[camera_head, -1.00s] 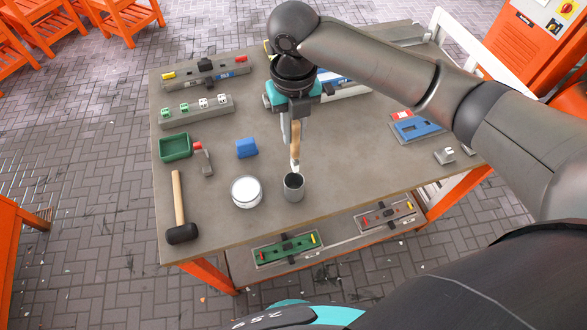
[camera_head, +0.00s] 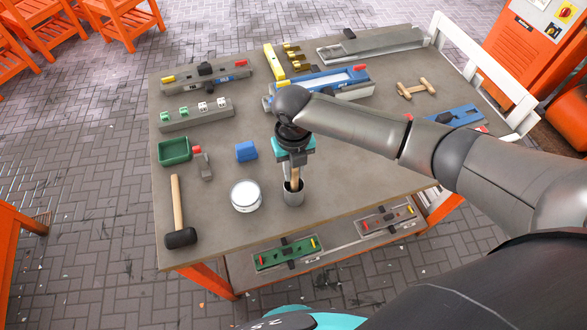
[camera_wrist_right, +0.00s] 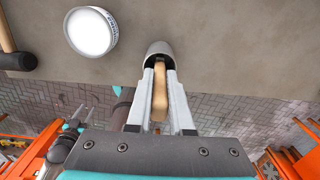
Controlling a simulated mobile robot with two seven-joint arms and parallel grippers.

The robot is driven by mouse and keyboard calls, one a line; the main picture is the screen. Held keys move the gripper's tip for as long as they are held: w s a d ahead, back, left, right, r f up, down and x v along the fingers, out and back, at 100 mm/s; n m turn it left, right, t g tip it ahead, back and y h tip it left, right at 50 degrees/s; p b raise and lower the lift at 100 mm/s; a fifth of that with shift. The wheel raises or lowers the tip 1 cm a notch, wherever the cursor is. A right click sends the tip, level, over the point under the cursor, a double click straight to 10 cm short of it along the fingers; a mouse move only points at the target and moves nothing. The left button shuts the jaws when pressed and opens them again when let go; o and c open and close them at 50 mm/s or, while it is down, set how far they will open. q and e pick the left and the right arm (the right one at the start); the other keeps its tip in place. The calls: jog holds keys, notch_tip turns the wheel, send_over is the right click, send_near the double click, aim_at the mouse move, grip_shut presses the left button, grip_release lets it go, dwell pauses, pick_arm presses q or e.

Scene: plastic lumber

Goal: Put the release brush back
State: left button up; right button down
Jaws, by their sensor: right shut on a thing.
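My right gripper (camera_head: 293,173) is shut on the wooden handle of the release brush (camera_head: 296,181). The brush is upright, and its lower end is inside the grey cup (camera_head: 293,197) near the table's front edge. In the right wrist view the brush handle (camera_wrist_right: 159,95) lies between the two fingers, whose tips reach the rim of the cup (camera_wrist_right: 158,47). The bristles are hidden in the cup; I cannot tell whether they touch its bottom. What looks like my left gripper (camera_wrist_right: 75,122) shows small at the left of the wrist view, its jaws unclear.
A white-topped round tin (camera_head: 246,195) stands just left of the cup. A mallet (camera_head: 179,215), a green tray (camera_head: 174,149) and a blue block (camera_head: 246,151) lie further left. Blue and grey moulds (camera_head: 340,80) stand at the back. The table right of the cup is clear.

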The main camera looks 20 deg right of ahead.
jog(key=shift+f, duration=0.1)
jog(key=c, duration=0.8)
grip_release()
jog(key=shift+r, duration=0.35)
notch_tip(320, 180, up, 12)
jog(key=shift+f+p, duration=0.2)
jog(key=shift+p, duration=0.15)
